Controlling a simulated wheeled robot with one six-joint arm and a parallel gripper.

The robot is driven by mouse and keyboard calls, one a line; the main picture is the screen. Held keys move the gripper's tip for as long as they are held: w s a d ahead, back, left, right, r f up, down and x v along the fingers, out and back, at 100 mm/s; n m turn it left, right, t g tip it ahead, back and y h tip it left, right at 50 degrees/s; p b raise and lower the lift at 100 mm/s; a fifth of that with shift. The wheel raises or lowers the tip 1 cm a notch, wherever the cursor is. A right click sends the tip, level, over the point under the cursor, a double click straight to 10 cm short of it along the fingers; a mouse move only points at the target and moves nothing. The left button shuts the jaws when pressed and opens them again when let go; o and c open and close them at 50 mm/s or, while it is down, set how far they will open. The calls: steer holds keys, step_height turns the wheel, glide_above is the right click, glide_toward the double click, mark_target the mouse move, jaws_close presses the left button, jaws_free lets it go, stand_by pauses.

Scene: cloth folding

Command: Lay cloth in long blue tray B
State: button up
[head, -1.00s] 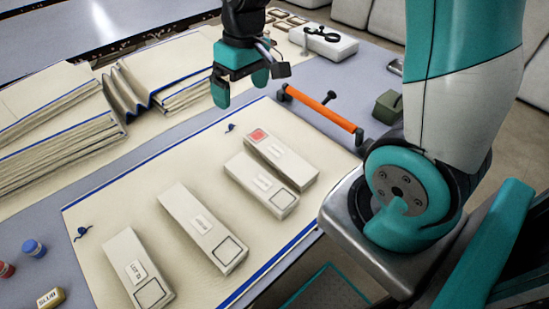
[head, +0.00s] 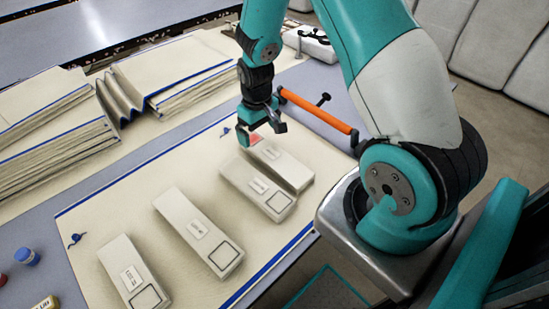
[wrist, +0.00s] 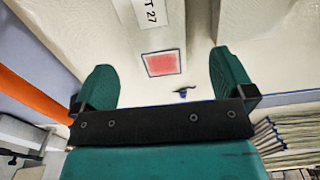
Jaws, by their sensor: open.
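A wide cream cloth sheet (head: 140,190) with blue edging lies flat on the table in the head view. Several long pale blocks with labels rest on it, among them one (head: 293,170) with a red square at its far end. My gripper (head: 262,130) is open and empty, close above that red-marked end; I cannot tell the exact gap. In the wrist view my gripper (wrist: 165,75) has its teal fingers spread either side of the red square (wrist: 163,63). I see no tray marked B and no clearly blue tray.
Folded cream cloth stacks (head: 55,140) and a pleated piece (head: 122,98) lie at the left. An orange bar (head: 315,110) lies right of my gripper. A blue-capped jar (head: 27,253) stands front left. A white case (head: 318,45) sits at the back.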

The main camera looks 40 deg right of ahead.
mark_target(261, 145)
step_height(261, 145, down, 5)
steer(key=shift+d+f, duration=0.1)
steer(key=shift+d, duration=0.05)
steer(key=shift+c, duration=0.5)
steer(key=c, duration=1)
